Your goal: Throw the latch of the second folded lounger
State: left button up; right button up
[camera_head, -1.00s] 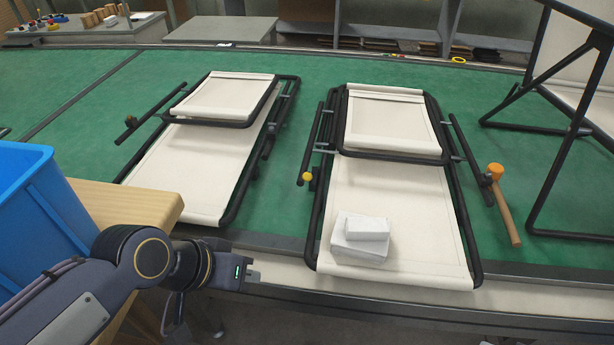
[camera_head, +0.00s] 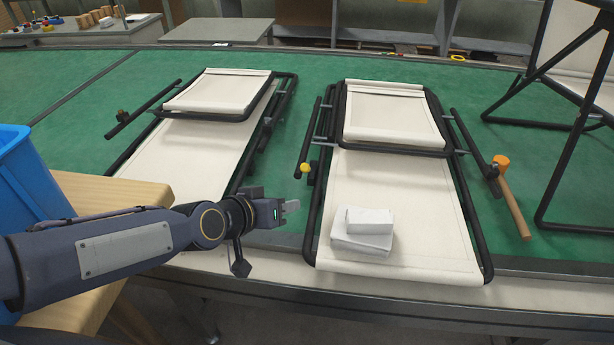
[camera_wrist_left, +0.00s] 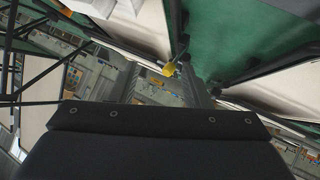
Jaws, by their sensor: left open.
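The second folded lounger (camera_head: 400,216), cream fabric on a black tube frame, lies on the green surface at the right. A small yellow knob (camera_head: 305,168), apparently its latch, sits low on its left side bar. My left gripper (camera_head: 291,207) is open and empty, a little in front of the knob and left of the lounger's frame. In the left wrist view the yellow knob (camera_wrist_left: 168,70) shows beyond the fingertips, between the two fingers (camera_wrist_left: 163,88), apart from them. My right gripper is not in view.
White boxes (camera_head: 362,230) rest on the second lounger's near end. The first folded lounger (camera_head: 185,160) lies to the left. A mallet with an orange head (camera_head: 501,161) lies at the right. A blue bin (camera_head: 30,200) stands on a wooden table (camera_head: 110,195) at left.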

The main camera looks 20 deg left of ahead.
aim_at(308, 170)
pick_arm(q)
jog(key=w+f+t+y+b, duration=0.1)
jog(key=w+t+b, duration=0.1)
jog(key=w, duration=0.4)
jog(key=w+f+m+t+y+b, duration=0.1)
jog(key=w+f+t+y, duration=0.1)
jog(key=w, duration=0.5)
jog(key=w+a+f+m+t+y+b, duration=0.1)
jog(key=w+f+t+b, duration=0.1)
jog(key=w, duration=0.4)
jog(key=shift+w+t+y+b, duration=0.35)
jog(key=shift+t+y, duration=0.05)
jog(key=shift+t, duration=0.1)
grip_shut()
